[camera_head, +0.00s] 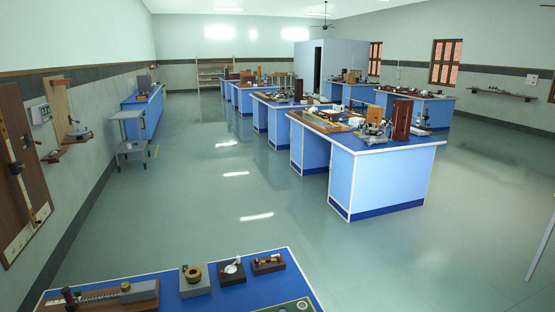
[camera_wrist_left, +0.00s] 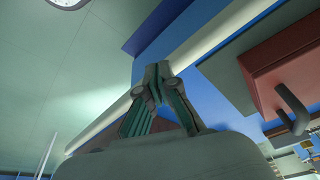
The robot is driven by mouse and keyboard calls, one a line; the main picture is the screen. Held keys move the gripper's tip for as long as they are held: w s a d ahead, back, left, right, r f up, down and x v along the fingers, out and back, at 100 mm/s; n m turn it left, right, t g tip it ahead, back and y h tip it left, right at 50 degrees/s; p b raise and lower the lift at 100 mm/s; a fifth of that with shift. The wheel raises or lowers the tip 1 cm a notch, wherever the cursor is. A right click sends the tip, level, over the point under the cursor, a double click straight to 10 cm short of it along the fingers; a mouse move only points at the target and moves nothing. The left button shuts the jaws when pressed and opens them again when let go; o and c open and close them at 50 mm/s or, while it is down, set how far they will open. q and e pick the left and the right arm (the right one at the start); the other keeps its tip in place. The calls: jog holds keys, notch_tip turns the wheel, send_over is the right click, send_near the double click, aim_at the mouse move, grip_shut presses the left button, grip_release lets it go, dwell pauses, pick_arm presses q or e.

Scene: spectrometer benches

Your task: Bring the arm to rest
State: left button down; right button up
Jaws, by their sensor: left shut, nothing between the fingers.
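My left gripper (camera_wrist_left: 158,82) shows in the left wrist view, its two grey-green fingers together at the tips with nothing between them. The wrist view is strongly tilted. The fingertips appear in front of a blue surface with a pale edge strip (camera_wrist_left: 215,42); I cannot tell whether they touch it. Neither arm shows in the head view, and my right gripper is in neither view.
A red-brown box (camera_wrist_left: 285,65) with a dark handle is right of the fingers in the wrist view. In the head view, a blue bench (camera_head: 235,297) with instruments is in front, a larger bench (camera_head: 385,160) stands right, a grey trolley (camera_head: 131,135) left. Open floor (camera_head: 200,210) lies between.

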pick_arm(q)
jog(key=s+f+b, duration=0.1)
jog(key=s+f, duration=0.2)
jog(key=f, duration=0.7)
jog(key=s+a+f+g+b, duration=0.1)
jog(key=s+f, duration=0.2)
jog(key=f, duration=0.7)
jog(key=s+f+b, duration=0.1)
jog(key=s+f, duration=0.3)
jog(key=f, duration=0.6)
jog(key=s+a+f+g+b, duration=0.1)
jog(key=s+a+f, duration=0.1)
jog(key=s+f, duration=0.5)
jog(key=s, duration=0.2)
jog(key=shift+s+f+b, duration=0.3)
jog(key=shift+a, duration=0.1)
